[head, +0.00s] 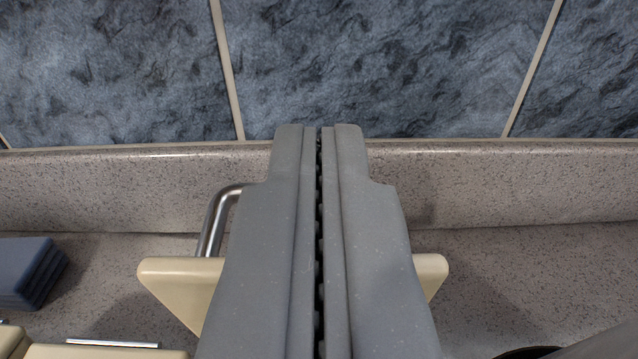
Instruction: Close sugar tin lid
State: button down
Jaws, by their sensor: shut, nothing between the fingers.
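My gripper (320,135) is shut and empty. Its two grey fingers lie side by side up the middle of the head view, tips towards the back ledge. Behind and below the fingers is a cream panel (180,283), showing on both sides of them and narrowing downward. It may be the sugar tin's raised lid, but I cannot be sure. A bent metal bar (217,218) rises just left of the fingers, above the panel's edge. The fingers hide the panel's middle. I cannot tell whether they touch it. No tin body is clearly visible.
A speckled counter (530,275) runs below a raised back ledge (510,180) and a blue stone-tiled wall (110,70). A dark blue stack (28,270) sits at left. A cream piece (95,352) with a metal strip is at lower left. The counter at right is mostly clear.

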jog(key=shift+s+f+t+b, duration=0.2)
jog(key=shift+s+t+b, duration=0.35)
jog(key=shift+b, duration=0.25)
jog(key=shift+s+t+b, duration=0.5)
jog(key=shift+t+b, duration=0.25)
jog(key=shift+b, duration=0.1)
dwell(1.1)
jog(key=shift+r, duration=0.1)
dwell(0.4)
jog(key=s+r, duration=0.2)
jog(key=s, duration=0.6)
jog(key=s+d+r, duration=0.1)
jog(key=s+r, duration=0.2)
jog(key=s, duration=0.5)
